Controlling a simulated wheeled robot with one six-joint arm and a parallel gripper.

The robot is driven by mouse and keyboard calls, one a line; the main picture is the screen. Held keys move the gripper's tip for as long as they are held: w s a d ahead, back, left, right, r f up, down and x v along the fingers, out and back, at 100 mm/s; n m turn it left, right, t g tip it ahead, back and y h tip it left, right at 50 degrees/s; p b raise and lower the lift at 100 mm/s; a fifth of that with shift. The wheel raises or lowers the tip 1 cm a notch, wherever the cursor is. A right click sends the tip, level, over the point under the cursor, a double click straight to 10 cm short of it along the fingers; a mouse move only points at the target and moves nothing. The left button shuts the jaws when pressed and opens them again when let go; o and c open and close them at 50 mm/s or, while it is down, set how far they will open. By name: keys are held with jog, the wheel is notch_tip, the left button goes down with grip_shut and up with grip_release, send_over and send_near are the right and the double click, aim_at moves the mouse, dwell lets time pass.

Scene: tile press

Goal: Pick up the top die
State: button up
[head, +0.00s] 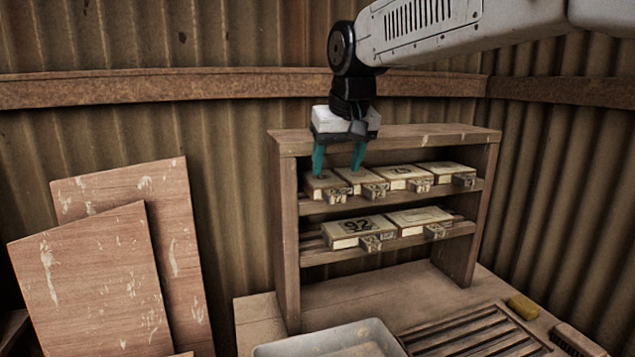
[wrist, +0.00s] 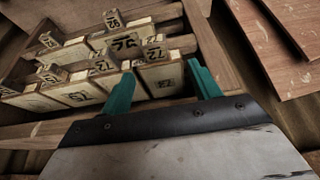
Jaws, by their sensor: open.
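Several cream block-shaped dies with numbered small tags at their fronts lie on a wooden rack. On the upper shelf, the leftmost die (head: 322,183) and the one beside it (head: 358,175) are under my gripper (head: 338,170). My gripper has teal fingers, is open and holds nothing. In the wrist view my gripper (wrist: 163,90) has its fingers on either side of a die (wrist: 163,78) whose tag (wrist: 155,53) seems to read 72. I cannot tell whether the fingers touch it. A lower-shelf die (head: 356,226) reads 92.
The rack's top board (head: 440,135) is just behind my gripper, with the rack's left upright (head: 287,235) close by. Below are a grey tray (head: 330,340), a slatted grate (head: 470,335), a yellow block (head: 523,307) and a brush (head: 577,340). Wooden boards (head: 95,280) lean at left.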

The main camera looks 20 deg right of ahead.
aim_at(335, 192)
jog(key=x, duration=0.6)
jog(key=shift+d+f, duration=0.3)
jog(key=shift+f, duration=0.2)
grip_shut()
